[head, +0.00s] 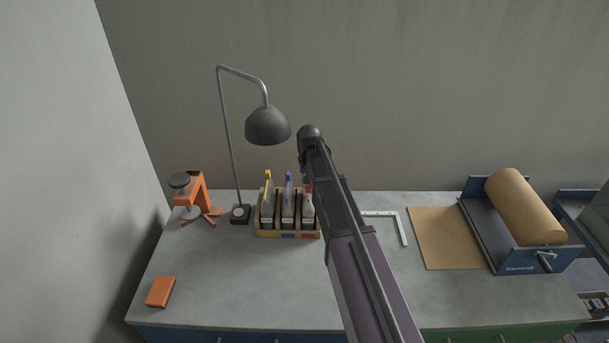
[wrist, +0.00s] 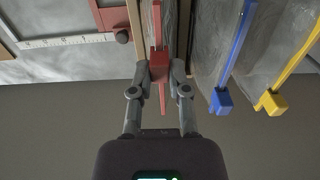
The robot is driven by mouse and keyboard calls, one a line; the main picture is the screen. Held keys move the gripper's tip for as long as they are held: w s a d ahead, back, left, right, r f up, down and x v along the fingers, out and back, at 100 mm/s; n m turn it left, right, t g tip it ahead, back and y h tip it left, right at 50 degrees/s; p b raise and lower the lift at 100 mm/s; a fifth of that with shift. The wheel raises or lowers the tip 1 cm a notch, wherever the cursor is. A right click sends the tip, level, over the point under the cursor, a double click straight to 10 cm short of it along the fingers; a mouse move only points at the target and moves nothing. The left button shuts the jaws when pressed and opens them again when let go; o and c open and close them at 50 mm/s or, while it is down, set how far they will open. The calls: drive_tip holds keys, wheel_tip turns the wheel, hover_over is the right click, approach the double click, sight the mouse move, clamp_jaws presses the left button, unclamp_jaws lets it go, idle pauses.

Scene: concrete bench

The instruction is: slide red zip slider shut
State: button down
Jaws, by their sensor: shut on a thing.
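The red zip slider (wrist: 159,66) is between my gripper's two fingertips (wrist: 160,75) in the wrist view, and the gripper is shut on it. A red zip strip runs through the slider and shows on both sides of it. The red-zip bag (head: 308,206) stands in the right compartment of a wooden rack (head: 263,233) in the head view. My arm hides part of that bag and the gripper itself there. The blue slider (wrist: 221,101) and yellow slider (wrist: 270,102) sit on neighbouring zips, apart from my gripper.
An orange clamp device (head: 197,193) and an orange block (head: 160,292) are at the left. A white square ruler (head: 402,228), brown paper (head: 440,238) and a paper roll holder (head: 485,236) lie right. The bench front is clear.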

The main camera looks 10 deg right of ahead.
sight(309, 196)
drive_tip(key=s, duration=0.3)
drive_tip(key=shift+s+a, duration=0.2)
drive_tip(key=shift+a, duration=0.15)
drive_tip(key=c, duration=0.6)
unclamp_jaws()
